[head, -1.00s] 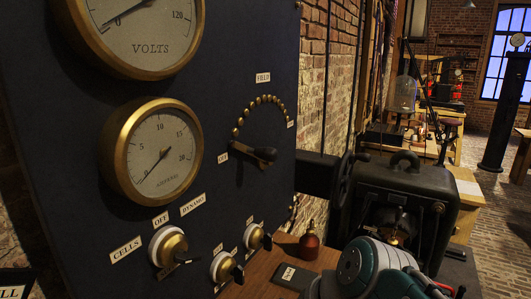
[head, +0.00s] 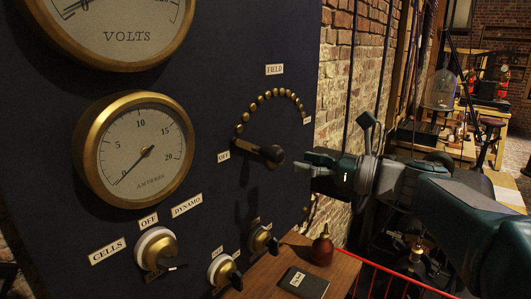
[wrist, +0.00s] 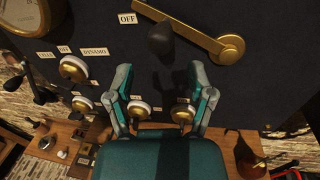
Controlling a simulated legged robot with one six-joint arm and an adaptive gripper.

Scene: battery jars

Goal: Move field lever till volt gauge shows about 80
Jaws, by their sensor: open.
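The field lever (head: 262,151) is on the dark panel below an arc of brass studs. In the wrist view its brass arm (wrist: 200,38) runs left from a round pivot to a black knob (wrist: 160,42) by the OFF label. My gripper (head: 305,163) is open and empty, just right of the knob in the head view. In the wrist view my gripper's fingertips (wrist: 160,78) stand apart, with the knob just beyond the gap, not between them. The volt gauge (head: 125,36) is cut off at the top; its needle is near the low end.
The ammeter (head: 140,150) reads near 0. Rotary switches (head: 155,250) line the panel's lower part. A wooden shelf (head: 325,266) below holds a small reddish bottle (head: 323,247) and a dark booklet (head: 303,282). A brick wall is to the right.

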